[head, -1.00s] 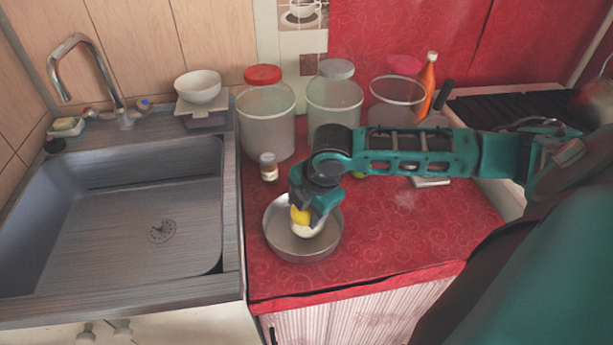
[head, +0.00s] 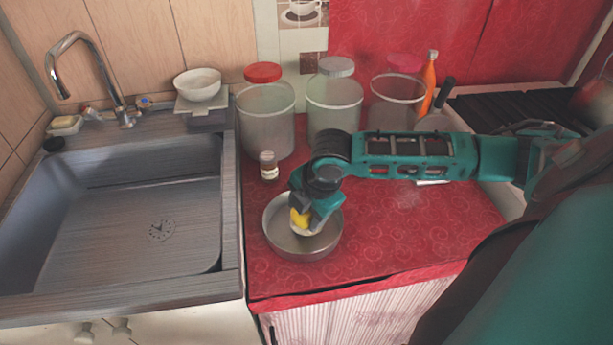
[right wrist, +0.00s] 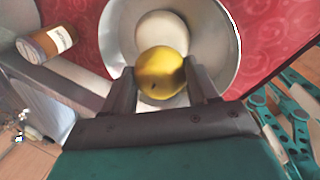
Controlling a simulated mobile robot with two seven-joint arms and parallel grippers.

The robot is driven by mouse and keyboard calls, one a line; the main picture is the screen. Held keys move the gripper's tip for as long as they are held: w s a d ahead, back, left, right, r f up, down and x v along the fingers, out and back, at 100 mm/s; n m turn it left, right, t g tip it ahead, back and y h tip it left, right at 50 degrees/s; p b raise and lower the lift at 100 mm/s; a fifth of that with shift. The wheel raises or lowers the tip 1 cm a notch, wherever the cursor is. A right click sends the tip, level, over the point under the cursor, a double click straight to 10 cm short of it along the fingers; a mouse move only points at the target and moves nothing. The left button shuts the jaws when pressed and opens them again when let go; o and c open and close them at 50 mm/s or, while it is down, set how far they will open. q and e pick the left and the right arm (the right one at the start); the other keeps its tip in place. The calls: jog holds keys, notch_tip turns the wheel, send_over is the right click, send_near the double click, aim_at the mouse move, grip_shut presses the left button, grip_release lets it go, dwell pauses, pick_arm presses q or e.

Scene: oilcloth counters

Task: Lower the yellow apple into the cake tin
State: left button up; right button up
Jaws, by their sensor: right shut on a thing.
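The yellow apple (head: 300,218) is held between the fingers of my right gripper (head: 311,214), which is shut on it. In the right wrist view the apple (right wrist: 161,71) sits between the two dark fingertips (right wrist: 160,82). The round metal cake tin (head: 284,246) stands on the red counter, with the apple inside its outline. A pale round thing (right wrist: 159,33) lies in the tin, partly covered by the apple. Whether the apple touches it or the tin floor I cannot tell. My left gripper is not in view.
A small jar (head: 268,167) stands just behind the tin. Large jars (head: 266,122) line the back, with an orange bottle (head: 429,80) to the right. The sink (head: 120,225) is at left. Red cloth (head: 400,235) right of the tin is clear.

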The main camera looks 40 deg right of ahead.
jog(key=shift+f, duration=0.65)
dwell(0.4)
jog(key=o, duration=1.2)
jog(key=shift+c, duration=0.2)
jog(key=p+v, duration=0.2)
jog(key=v, duration=1.1)
